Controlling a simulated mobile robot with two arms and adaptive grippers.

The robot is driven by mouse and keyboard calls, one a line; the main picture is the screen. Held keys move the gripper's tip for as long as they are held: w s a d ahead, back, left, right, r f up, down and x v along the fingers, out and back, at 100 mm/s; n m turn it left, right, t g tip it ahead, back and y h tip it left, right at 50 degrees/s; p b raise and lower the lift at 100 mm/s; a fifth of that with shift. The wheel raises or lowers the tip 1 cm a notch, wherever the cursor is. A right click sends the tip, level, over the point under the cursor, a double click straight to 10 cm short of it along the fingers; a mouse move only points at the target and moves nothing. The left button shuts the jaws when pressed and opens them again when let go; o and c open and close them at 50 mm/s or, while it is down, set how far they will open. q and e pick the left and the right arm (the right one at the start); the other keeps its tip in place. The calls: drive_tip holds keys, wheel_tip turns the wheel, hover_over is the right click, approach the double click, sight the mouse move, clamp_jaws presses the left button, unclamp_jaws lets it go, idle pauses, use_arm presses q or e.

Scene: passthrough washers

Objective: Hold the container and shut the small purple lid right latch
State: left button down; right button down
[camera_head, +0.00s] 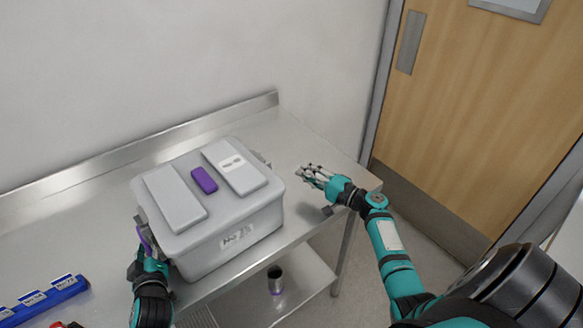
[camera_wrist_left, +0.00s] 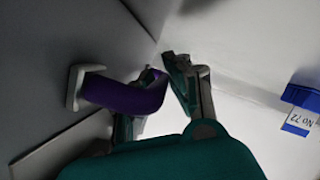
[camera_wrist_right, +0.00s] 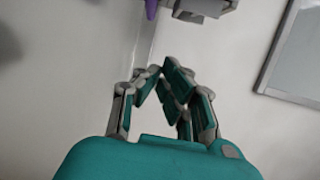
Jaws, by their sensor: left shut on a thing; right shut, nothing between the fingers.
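The grey container (camera_head: 225,235) stands on the metal table, its lid on top with a small purple piece (camera_head: 204,180) between two pale raised panels. My left gripper (camera_wrist_left: 165,85) is shut on the purple handle (camera_wrist_left: 125,93) on the container's left side; the handle also shows in the head view (camera_head: 145,238). My right gripper (camera_head: 312,174) is shut and empty, to the right of the container and apart from it. A grey latch part (camera_head: 262,158) sticks out at the lid's right side. In the right wrist view, a grey and purple fitting (camera_wrist_right: 205,8) shows at the top edge, partly cut off.
A blue labelled holder (camera_head: 45,300) lies on the table at the front left. A dark cup (camera_head: 275,280) stands on the lower shelf (camera_head: 300,285). A wall runs behind the table, and a wooden door (camera_head: 480,110) is at the right. The table (camera_head: 300,145) is clear right of the container.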

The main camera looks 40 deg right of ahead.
drive_tip(key=v, duration=0.3)
drive_tip(key=shift+s+d, duration=0.1)
drive_tip(key=shift+s, duration=0.1)
drive_tip(key=shift+s+d+r+n, duration=0.2)
drive_tip(key=shift+d+r+n, duration=0.1)
drive_tip(key=shift+r+n, duration=0.2)
drive_tip(key=x, duration=1)
drive_tip(key=shift+f, duration=0.1)
drive_tip(key=shift+s+a+f, duration=0.1)
drive_tip(key=shift+a+f, duration=0.05)
drive_tip(key=shift+a, duration=1.05)
drive_tip(key=shift+s+a, duration=0.1)
drive_tip(key=shift+a, duration=0.7)
drive_tip(key=shift+a+f+m, duration=0.2)
drive_tip(key=shift+a+m, duration=0.3)
drive_tip(key=shift+a, duration=0.2)
drive_tip(key=shift+d, duration=0.1)
